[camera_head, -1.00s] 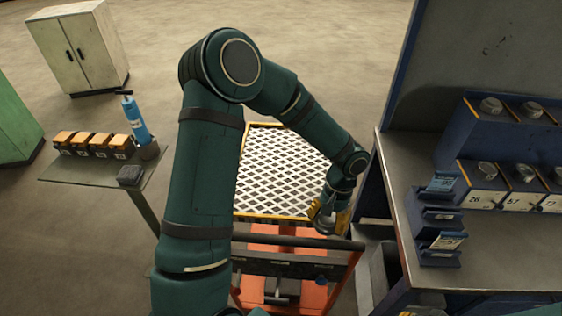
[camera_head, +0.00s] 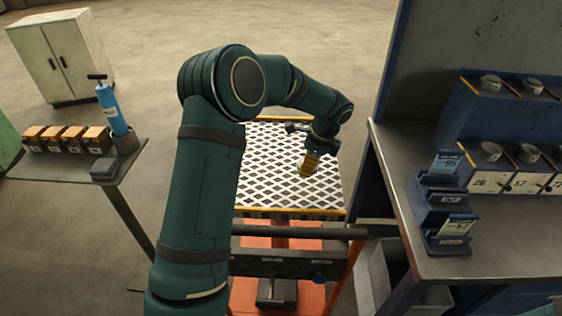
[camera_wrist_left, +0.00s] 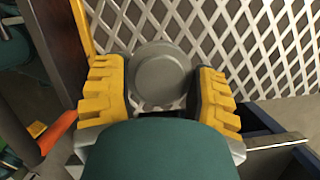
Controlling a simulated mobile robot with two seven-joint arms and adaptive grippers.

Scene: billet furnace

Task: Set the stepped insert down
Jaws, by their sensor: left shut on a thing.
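The stepped insert (camera_wrist_left: 160,75) is a round grey metal piece with a smooth disc-like face. My left gripper (camera_head: 308,165) is shut on it, with one yellow finger on each side in the left wrist view. In the head view the insert is mostly hidden by the fingers. The gripper points down over the right half of the white lattice top (camera_head: 268,165) of an orange cart. I cannot tell whether the insert touches the lattice. My right gripper is in neither view.
A blue-edged workbench (camera_head: 440,262) with card holders and a blue rack (camera_head: 500,135) of round grey pieces stands to the right. Much of the lattice is bare.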

